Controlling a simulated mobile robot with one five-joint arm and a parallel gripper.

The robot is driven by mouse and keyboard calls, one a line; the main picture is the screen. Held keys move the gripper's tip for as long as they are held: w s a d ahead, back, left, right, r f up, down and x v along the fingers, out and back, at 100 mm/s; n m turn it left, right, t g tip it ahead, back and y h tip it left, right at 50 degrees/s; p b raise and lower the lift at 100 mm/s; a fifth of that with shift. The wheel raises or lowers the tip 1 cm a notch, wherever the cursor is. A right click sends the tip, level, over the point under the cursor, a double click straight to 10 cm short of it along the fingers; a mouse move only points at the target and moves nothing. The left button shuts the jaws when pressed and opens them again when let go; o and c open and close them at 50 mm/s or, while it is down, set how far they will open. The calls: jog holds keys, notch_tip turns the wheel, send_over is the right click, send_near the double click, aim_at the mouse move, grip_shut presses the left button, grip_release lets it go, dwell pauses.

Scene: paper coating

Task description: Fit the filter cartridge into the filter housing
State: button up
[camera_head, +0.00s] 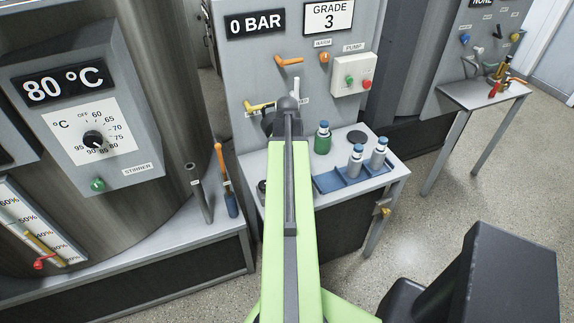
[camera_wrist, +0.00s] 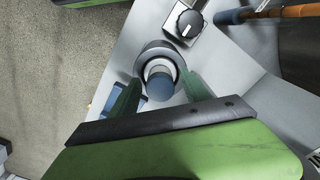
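In the wrist view a filter cartridge (camera_wrist: 160,87) with a blue cap and pale body stands in the dark round opening of what looks like the filter housing (camera_wrist: 148,56). How deep it sits I cannot tell. My gripper (camera_wrist: 161,80) has its green fingers either side of the cap, with small gaps showing, so it looks open. Two grey, blue-capped cartridges (camera_head: 355,160) (camera_head: 378,153) stand in a blue tray (camera_head: 330,183).
A green bottle with a blue cap (camera_head: 322,141) stands behind the tray, beside a dark disc (camera_head: 357,137). A black knob (camera_wrist: 190,23) is close to the housing. An orange-handled tool (camera_head: 227,185) leans at the left. Orange and yellow levers (camera_head: 289,61) stick out from the panel.

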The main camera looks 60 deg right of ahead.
notch_tip(320, 180, up, 12)
jog(key=p, duration=1.2)
jog(key=shift+r, duration=0.15)
jog(key=w+a+n, duration=0.4)
jog(key=w+a, duration=0.5)
jog(key=a, duration=0.3)
jog(key=w+a+n, duration=0.5)
jog(key=w+a, duration=0.5)
jog(key=a, duration=0.3)
jog(key=w+a+n, duration=0.2)
jog(key=a+n, duration=0.5)
jog(key=a, duration=1.7)
jog(key=shift+w+a, duration=0.4)
